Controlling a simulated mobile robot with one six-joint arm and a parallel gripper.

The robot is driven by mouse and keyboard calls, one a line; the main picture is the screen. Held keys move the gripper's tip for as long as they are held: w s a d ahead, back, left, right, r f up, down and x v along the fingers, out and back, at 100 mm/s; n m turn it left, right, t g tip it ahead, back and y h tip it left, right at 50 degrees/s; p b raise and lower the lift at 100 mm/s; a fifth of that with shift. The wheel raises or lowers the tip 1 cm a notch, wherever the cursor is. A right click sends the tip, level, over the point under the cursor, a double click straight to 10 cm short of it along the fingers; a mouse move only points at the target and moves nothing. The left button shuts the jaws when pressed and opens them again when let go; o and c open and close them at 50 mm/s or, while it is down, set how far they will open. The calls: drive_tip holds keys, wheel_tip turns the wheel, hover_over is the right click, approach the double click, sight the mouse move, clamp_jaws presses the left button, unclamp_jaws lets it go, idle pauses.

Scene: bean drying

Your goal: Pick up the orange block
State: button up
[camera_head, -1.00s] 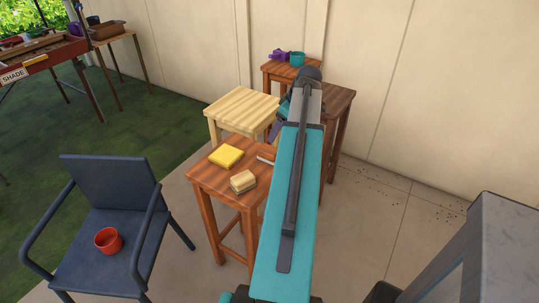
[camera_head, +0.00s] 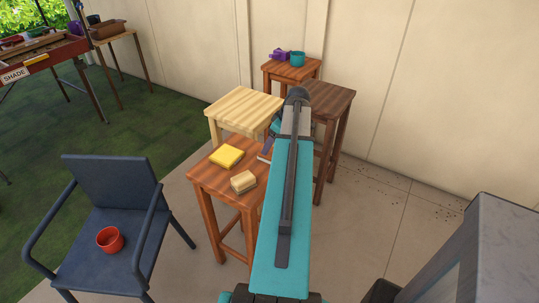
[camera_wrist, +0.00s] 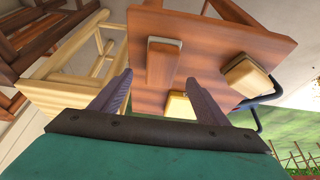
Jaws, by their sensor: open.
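A block with orange-brown sides and a pale end (camera_wrist: 165,42) lies on the reddish wooden stool in the wrist view. In the head view my arm mostly hides it; a sliver shows at the stool's right edge. My gripper (camera_wrist: 160,78) is open and empty, with its two purple-grey fingers spread. The block appears between and beyond the fingertips, apart from them. In the head view the gripper is largely hidden behind my teal arm.
A yellow block (camera_head: 226,156) and a tan block (camera_head: 243,181) share the reddish stool (camera_head: 207,183). A pale stool (camera_head: 244,106) and a dark stool (camera_head: 327,96) stand behind. A blue chair (camera_head: 108,183) holding a red cup (camera_head: 110,239) stands left.

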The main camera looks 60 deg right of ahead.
drive_tip(key=shift+f, duration=0.1)
drive_tip(key=shift+p+x, duration=0.95)
drive_tip(key=shift+x, duration=1.55)
drive_tip(key=shift+s, duration=0.15)
drive_tip(key=c, duration=1.2)
drive_tip(key=shift+r+b, duration=0.6)
drive_tip(key=shift+r, duration=0.65)
drive_tip(key=s+r+b, duration=0.2)
drive_tip(key=s+b, duration=0.2)
drive_tip(key=s, duration=1.2)
drive_tip(key=shift+d+r, duration=0.2)
drive_tip(key=shift+d, duration=0.2)
